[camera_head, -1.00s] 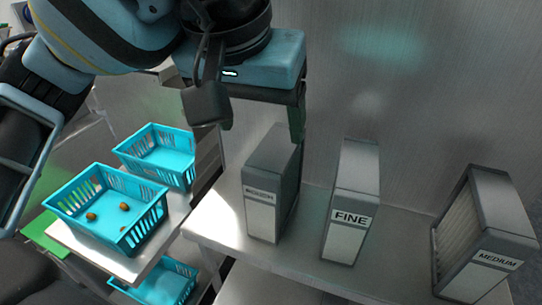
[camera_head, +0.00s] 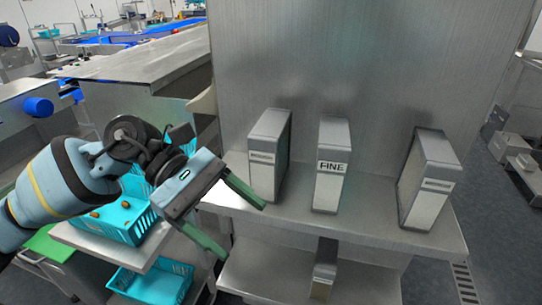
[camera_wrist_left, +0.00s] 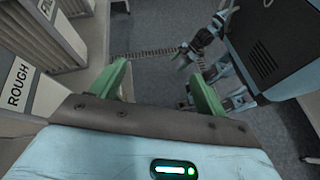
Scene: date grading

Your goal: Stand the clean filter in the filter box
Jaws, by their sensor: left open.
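Three upright grey box-shaped units stand in a row on the upper metal shelf. The left unit (camera_head: 265,160) reads ROUGH in the left wrist view (camera_wrist_left: 18,92). The middle unit (camera_head: 330,175) reads FINE, and the right unit (camera_head: 425,190) has a label too small to read now. Another narrow grey unit (camera_head: 323,272) stands on the lower shelf, partly hidden by the upper one. I cannot tell which is the filter box or the clean filter. My left gripper (camera_head: 243,230) is open and empty, left of the shelf, apart from all units. My right gripper cannot be made out.
The upper shelf (camera_head: 385,235) is clear between the units. Blue crates (camera_head: 122,222) with dates sit on a side table at left, behind my left arm. Another blue crate (camera_head: 155,285) is lower down. A metal panel (camera_head: 350,70) stands behind the shelf.

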